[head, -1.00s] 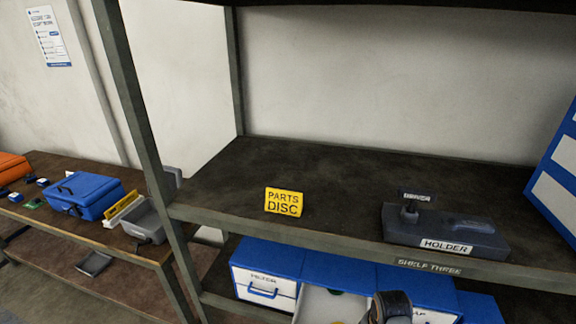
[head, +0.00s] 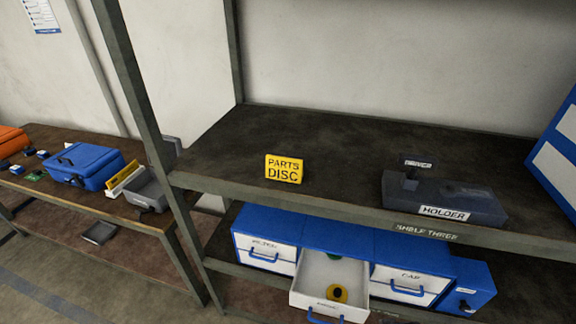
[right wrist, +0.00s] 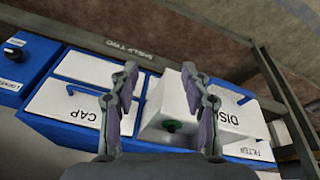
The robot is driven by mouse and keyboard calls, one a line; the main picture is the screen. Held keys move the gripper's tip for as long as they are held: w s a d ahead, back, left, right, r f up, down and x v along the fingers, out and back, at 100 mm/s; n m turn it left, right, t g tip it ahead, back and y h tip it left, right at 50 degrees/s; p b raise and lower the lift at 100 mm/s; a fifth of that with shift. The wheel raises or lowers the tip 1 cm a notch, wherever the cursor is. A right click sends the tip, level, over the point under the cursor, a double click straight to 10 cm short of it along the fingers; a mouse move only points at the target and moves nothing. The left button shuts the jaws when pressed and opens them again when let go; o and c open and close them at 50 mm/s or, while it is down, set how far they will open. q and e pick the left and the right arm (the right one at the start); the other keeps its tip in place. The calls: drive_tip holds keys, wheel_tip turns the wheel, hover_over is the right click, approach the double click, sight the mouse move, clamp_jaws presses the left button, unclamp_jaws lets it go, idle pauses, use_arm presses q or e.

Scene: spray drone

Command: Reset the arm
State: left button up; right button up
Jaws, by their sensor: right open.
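My right gripper (right wrist: 160,100) shows in the right wrist view with its two fingers spread apart and nothing between them. It is in front of the blue drawer unit (right wrist: 75,115), with the open white drawer (right wrist: 165,105) beyond its fingers. The right arm is not visible in the head view. My left gripper is in neither view.
On the shelf above stand a yellow PARTS DISC sign (head: 284,169) and a dark holder (head: 445,200). Closed drawers marked CAP (head: 411,279) and FILTER (head: 271,252) flank the open one. A side table (head: 60,205) at left bears a blue case (head: 88,165).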

drive_tip(key=s+d+f+g+b, duration=0.1)
drive_tip(key=s+f, duration=0.3)
drive_tip(key=f, duration=0.8)
drive_tip(key=s+d+f+b, duration=0.1)
drive_tip(key=s+f, duration=0.4)
drive_tip(key=f, duration=0.7)
drive_tip(key=s+f, duration=1)
drive_tip(key=s, duration=0.3)
drive_tip(key=shift+s+d+g, duration=0.25)
drive_tip(key=shift+d+g, duration=0.1)
drive_tip(key=shift+g, duration=0.05)
